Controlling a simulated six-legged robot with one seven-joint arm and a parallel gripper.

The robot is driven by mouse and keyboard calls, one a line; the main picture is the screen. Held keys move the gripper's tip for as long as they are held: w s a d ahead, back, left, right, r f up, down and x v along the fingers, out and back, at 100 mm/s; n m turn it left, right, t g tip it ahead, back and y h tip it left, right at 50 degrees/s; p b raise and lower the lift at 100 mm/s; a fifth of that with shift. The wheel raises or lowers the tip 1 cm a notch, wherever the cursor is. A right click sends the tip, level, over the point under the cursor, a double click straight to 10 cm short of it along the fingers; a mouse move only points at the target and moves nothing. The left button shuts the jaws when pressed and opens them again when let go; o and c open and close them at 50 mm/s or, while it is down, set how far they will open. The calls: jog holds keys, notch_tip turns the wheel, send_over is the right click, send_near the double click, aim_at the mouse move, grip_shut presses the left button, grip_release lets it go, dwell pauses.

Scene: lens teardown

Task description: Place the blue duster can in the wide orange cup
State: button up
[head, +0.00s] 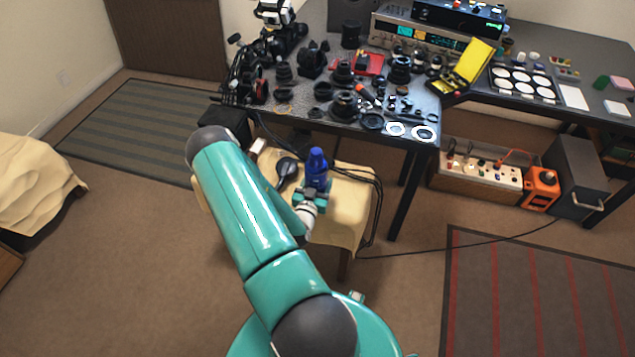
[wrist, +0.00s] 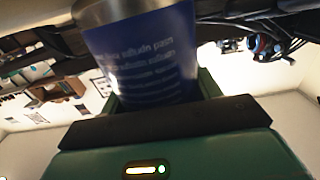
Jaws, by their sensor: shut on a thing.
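The blue duster can (head: 317,165) stands roughly upright in my gripper (head: 313,190), over the cloth-covered stool in the head view. Whether its base touches the cloth cannot be told. In the wrist view the blue can (wrist: 148,60), with rows of pale lettering, fills the space between the green fingers of my gripper (wrist: 158,92), which is shut on it. I cannot clearly make out a wide orange cup. An orange object (head: 541,187) with a dark top stands on the floor at right, but it looks boxy.
The stool's tan cloth (head: 347,212) carries a black bulb-shaped item (head: 287,170) left of the can. Black cables loop around the stool. The dark workbench (head: 425,128) behind is crowded with lens parts. An equipment case (head: 480,190) stands below it. Open carpet lies in front.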

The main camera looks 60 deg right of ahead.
jog(key=shift+f, duration=0.15)
jog(key=o, duration=1.3)
jog(key=shift+c, duration=0.2)
